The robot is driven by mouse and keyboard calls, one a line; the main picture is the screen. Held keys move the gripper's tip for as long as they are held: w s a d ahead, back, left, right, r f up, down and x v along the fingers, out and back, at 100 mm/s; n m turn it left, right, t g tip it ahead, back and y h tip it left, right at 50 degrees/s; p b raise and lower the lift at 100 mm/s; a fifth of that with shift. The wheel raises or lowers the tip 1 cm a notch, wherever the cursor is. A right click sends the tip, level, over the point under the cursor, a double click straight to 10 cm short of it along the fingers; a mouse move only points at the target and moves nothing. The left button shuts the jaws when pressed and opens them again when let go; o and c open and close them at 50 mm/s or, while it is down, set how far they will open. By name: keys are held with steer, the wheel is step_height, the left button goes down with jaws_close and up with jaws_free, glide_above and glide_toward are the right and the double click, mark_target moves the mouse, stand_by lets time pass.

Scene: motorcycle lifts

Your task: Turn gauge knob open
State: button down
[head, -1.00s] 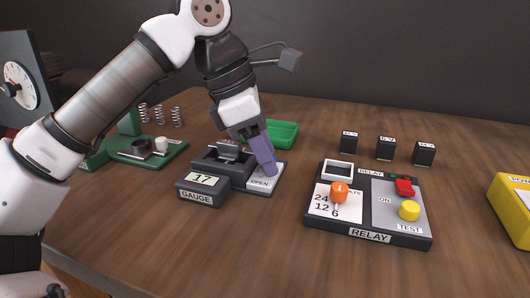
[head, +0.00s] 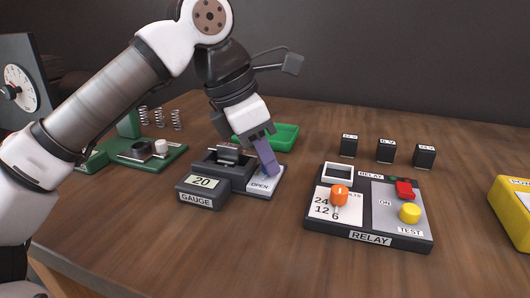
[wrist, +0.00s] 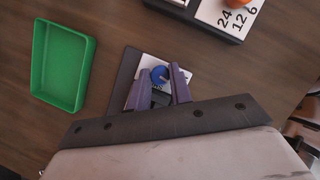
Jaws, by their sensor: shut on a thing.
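The gauge (head: 203,191) is a dark unit with a display reading 20 and a "GAUGE" label, at the centre left in the head view. Its light plate marked "OPEN" (head: 262,185) is at its right side. The blue round gauge knob (wrist: 159,74) shows in the wrist view, on the light plate between my fingertips. My gripper (head: 266,165) points down over this plate, with its purple fingers shut on the knob; it also shows in the wrist view (wrist: 160,84). In the head view the fingers hide the knob.
A green tray (head: 284,136) lies just behind the gauge. The relay box (head: 370,238) with an orange knob and yellow button stands to the right, with several small dark blocks behind it. A green fixture (head: 165,157) stands at left. Bare table lies between gauge and relay.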

steer(key=shift+n+t, duration=0.4)
steer(key=shift+n, duration=0.7)
steer(key=c, duration=1.3)
jaws_free()
steer(key=shift+o, duration=0.2)
